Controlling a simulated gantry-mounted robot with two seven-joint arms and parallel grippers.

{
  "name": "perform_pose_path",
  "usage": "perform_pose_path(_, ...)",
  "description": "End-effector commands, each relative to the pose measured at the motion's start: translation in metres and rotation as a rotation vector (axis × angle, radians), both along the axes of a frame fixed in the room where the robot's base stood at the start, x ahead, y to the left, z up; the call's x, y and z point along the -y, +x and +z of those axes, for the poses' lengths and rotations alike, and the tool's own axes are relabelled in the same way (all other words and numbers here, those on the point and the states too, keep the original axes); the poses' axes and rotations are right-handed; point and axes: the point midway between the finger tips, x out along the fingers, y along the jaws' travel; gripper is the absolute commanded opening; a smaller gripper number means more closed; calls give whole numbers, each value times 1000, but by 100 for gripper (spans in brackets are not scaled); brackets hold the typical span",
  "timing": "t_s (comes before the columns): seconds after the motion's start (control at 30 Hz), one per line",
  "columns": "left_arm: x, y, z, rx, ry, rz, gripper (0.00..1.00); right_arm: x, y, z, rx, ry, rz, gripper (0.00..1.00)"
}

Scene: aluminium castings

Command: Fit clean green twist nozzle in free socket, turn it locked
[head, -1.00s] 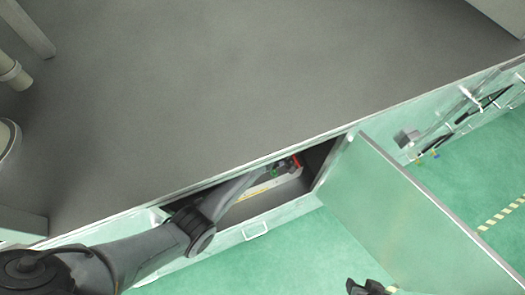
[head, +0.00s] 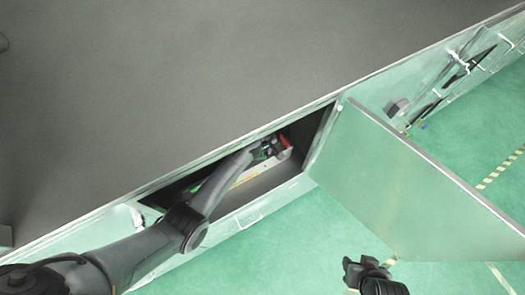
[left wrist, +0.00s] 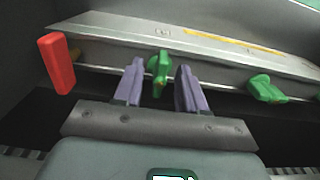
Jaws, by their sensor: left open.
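My left gripper (left wrist: 159,88) is open inside the cabinet opening, and its two pale purple fingers stand on either side of a green twist piece (left wrist: 159,66). I cannot tell whether they touch it. A second green twist piece (left wrist: 266,89) sits on the metal bar to the right. Dirt on either piece and a free socket cannot be made out. In the head view my left gripper (head: 270,149) is small and partly hidden in the opening. My right gripper (head: 366,274) is a dark shape near the bottom edge, and its jaws are unclear.
A red handle (left wrist: 57,63) stands at the bar's left end. The metal bar (left wrist: 110,58) carries a yellow strip (left wrist: 230,44). The cabinet door (head: 400,185) hangs open to the right of the opening. The grey worktop (head: 190,80) above is bare.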

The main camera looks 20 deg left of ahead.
Motion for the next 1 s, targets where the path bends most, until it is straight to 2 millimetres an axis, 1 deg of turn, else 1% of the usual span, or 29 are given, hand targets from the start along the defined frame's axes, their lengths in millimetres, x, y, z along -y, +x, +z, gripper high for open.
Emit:
perform_pose_path(0.03, 0, 0, 0, 0, 0, 0, 39, 0, 0, 0, 1, 1, -1, 43)
perform_pose_path(0.2, 0, 0, 0, 0, 0, 0, 13, -1, 0, 1, 1, 5, -3, 43)
perform_pose_path(0.3, 0, 0, 0, 0, 0, 0, 0, -1, 0, 1, 1, 5, -3, 43)
perform_pose_path(0.5, 0, 0, 0, 0, 0, 7, 0, -1, 0, 2, 1, 5, -3, 43)
perform_pose_path(0.63, 1, 0, 2, -1, 0, 56, 0, -1, 0, 6, 1, 4, -2, 43)
perform_pose_path(0.77, 1, 0, 3, -2, -1, 155, 0, -1, 0, 13, 2, 1, 0, 43)
perform_pose_path(1.0, 1, 0, 2, -2, -1, 380, 0, 1, 0, 25, 3, -5, 5, 43)
